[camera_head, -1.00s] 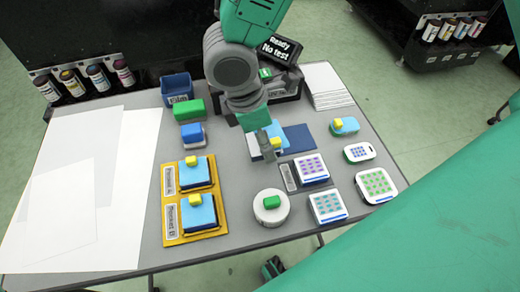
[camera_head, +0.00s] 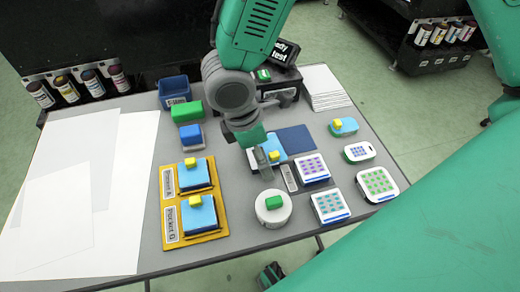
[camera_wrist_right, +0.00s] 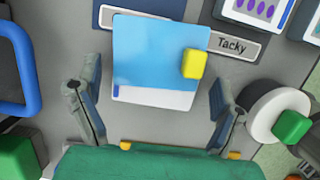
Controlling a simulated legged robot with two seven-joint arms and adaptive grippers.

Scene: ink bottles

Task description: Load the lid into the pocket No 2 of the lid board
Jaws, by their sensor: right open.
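A light blue square lid with a yellow knob (camera_head: 274,144) sits mid-table by the dark blue Tacky pad (camera_head: 297,138). It also shows in the right wrist view (camera_wrist_right: 150,50). My right gripper (camera_head: 262,157) is open at this lid. In the right wrist view the fingers of my right gripper (camera_wrist_right: 155,85) stand apart on either side of the lid's near end, with gaps. The orange lid board (camera_head: 219,232) lies left of it. Both its pockets hold light blue pieces with yellow knobs, the near one (camera_head: 198,217) and the far one (camera_head: 194,178). My left gripper is out of view.
A round white piece with a green knob (camera_head: 273,218) stands close by, near my right finger in the wrist view. Dotted white blocks (camera_head: 330,206) lie to the right. A green block (camera_head: 187,112) and a blue bin (camera_head: 174,90) stand behind the board. White sheets (camera_head: 75,210) cover the left.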

